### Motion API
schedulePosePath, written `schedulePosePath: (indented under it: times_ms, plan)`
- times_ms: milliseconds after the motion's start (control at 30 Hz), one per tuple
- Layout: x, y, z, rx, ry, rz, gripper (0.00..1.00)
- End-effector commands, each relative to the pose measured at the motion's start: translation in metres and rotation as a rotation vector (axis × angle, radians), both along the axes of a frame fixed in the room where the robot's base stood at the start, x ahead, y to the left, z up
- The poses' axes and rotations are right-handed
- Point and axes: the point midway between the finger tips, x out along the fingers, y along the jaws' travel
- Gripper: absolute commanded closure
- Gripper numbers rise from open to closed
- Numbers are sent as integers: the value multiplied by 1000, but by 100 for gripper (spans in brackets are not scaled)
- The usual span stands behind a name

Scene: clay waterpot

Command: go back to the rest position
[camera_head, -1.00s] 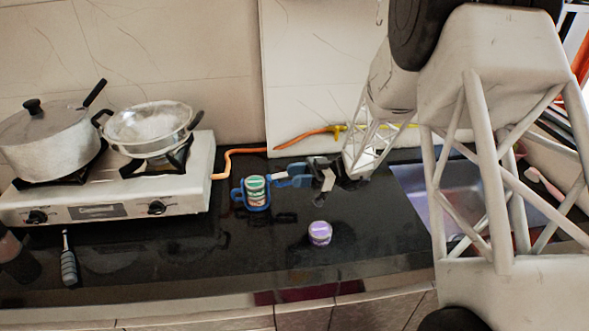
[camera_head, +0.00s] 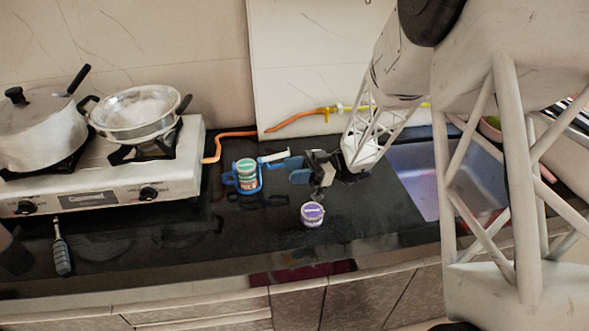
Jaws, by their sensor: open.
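My gripper (camera_head: 281,165) is at the middle of the black counter, pointing left. Its blue fingers are apart, with nothing seen between them. A blue holder with a handle (camera_head: 228,179) stands just left of the fingers, with a green and red-brown can (camera_head: 247,173) in it. A small gap seems to lie between the fingers and the can. I cannot tell how high the gripper is over the counter. A purple-and-white tub (camera_head: 312,214) stands in front of the gripper, apart from it.
A white gas stove (camera_head: 105,195) at left carries a lidded pot (camera_head: 40,135) and a metal pan (camera_head: 140,112). A grey-handled tool (camera_head: 61,250) lies in front. An orange hose (camera_head: 215,147) runs behind. A sink (camera_head: 415,175) is at right. The front middle counter is mostly clear.

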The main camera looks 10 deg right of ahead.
Motion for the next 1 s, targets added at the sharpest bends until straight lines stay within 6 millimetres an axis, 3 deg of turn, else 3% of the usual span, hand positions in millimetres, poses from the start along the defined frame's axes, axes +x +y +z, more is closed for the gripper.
schedulePosePath:
  times_ms: [533,767,1000]
  plan:
    - [-10,5,10,-76,64,45,60]
    - [-40,14,33,-293,235,130,60]
    - [-82,18,57,-610,456,158,60]
